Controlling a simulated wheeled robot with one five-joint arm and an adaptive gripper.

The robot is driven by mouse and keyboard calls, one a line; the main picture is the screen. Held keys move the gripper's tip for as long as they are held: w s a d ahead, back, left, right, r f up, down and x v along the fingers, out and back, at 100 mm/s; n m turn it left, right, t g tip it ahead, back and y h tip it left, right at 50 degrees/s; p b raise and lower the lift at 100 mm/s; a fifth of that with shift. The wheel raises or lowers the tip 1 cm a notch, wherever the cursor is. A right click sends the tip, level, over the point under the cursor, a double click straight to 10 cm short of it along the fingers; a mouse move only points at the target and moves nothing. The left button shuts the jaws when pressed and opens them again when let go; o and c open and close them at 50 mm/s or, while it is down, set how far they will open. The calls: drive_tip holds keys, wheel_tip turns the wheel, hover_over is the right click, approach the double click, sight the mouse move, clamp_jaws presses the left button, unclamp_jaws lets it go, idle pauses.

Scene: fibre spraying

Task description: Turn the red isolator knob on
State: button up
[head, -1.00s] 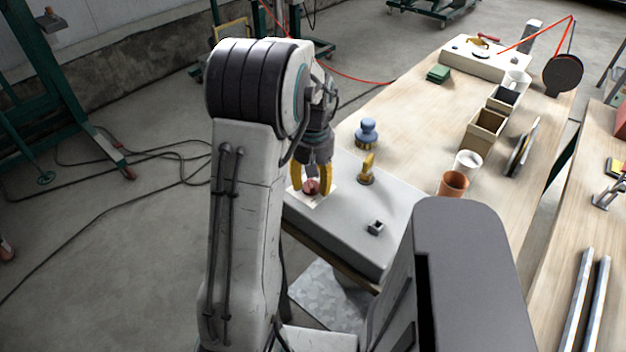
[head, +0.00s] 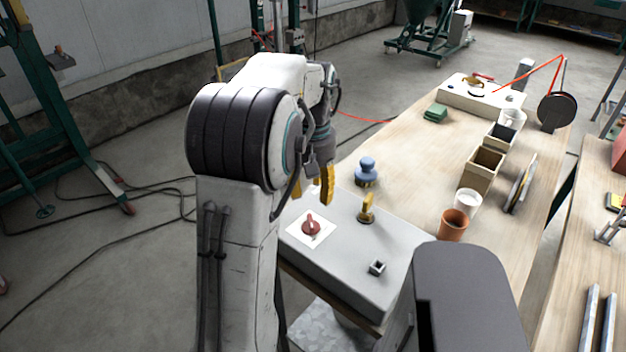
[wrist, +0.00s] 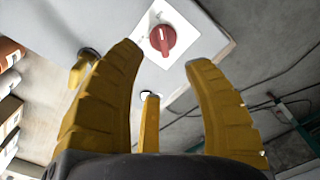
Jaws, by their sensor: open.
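The red isolator knob (head: 311,225) sits on a white square plate (head: 298,236) at the left end of a grey panel box (head: 345,262). In the wrist view the red knob (wrist: 162,39) shows beyond the fingertips, with a pale mark on its handle. My gripper (head: 326,186) is raised above and behind the knob, apart from it. In the wrist view my gripper (wrist: 168,52) has its yellow fingers spread wide, with nothing between them. In the head view my arm hides part of the gripper.
A yellow handle (head: 366,209) stands on the panel right of the knob, with a small square socket (head: 377,267) nearer. A blue-topped object (head: 366,172) stands behind. An orange cup (head: 453,225), a white cup (head: 467,202) and bins line the wooden table (head: 415,170).

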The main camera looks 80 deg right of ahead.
drive_tip(key=shift+r, duration=1.15)
